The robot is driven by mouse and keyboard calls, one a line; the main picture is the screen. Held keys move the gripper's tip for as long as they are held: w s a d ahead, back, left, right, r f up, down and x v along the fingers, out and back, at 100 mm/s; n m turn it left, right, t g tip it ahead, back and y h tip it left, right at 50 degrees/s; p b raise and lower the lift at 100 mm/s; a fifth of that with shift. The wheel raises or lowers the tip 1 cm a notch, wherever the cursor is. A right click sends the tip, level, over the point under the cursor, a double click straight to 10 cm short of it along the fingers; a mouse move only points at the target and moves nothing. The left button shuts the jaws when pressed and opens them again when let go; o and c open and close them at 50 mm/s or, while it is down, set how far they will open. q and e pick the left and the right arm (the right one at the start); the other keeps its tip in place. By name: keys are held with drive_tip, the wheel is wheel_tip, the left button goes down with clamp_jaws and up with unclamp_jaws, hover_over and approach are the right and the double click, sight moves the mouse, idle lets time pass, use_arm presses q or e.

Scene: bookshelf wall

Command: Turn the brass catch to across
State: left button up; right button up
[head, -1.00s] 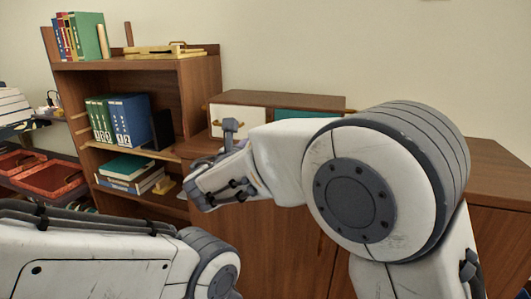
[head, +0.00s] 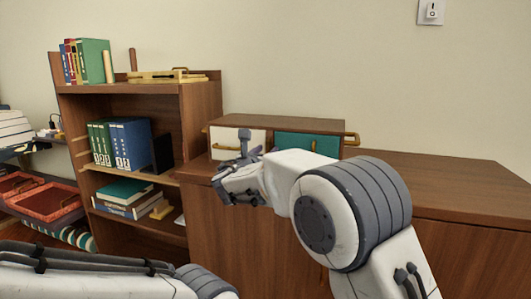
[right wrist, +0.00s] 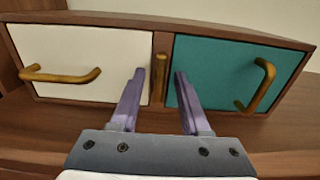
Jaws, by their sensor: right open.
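The brass catch (right wrist: 159,78) is a short bar on the wooden divider between a white drawer (right wrist: 85,52) and a teal drawer (right wrist: 228,72). It stands upright, along the divider. In the right wrist view, my right gripper (right wrist: 160,76) is open, with one purple-grey finger on each side of the catch and a visible gap to both. I cannot tell how far the fingertips are from the divider. In the head view, my right gripper (head: 250,145) is in front of the drawers and hides the catch. My left gripper is out of view.
The white drawer has a brass handle (right wrist: 60,75), and the teal one has a brass handle (right wrist: 257,86). A bookshelf (head: 200,110) with books stands at left. The cabinet top (head: 440,185) right of the drawers is clear. A switch (head: 431,11) is on the wall.

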drive_tip(key=shift+c, duration=0.3)
clamp_jaws()
drive_tip(key=shift+f+m+b, duration=0.15)
drive_tip(key=shift+m+b, duration=0.55)
drive_tip(key=shift+b, duration=0.2)
drive_tip(key=m+b, duration=1)
drive_tip(key=b, duration=0.1)
drive_tip(key=shift+s+d+f, duration=0.1)
drive_tip(key=shift+d+f, duration=0.15)
drive_tip(key=shift+d, duration=0.05)
drive_tip(key=m+b, duration=0.3)
drive_tip(key=shift+m, duration=0.4)
drive_tip(key=shift+m+b, duration=0.85)
drive_tip(key=shift+m, duration=0.55)
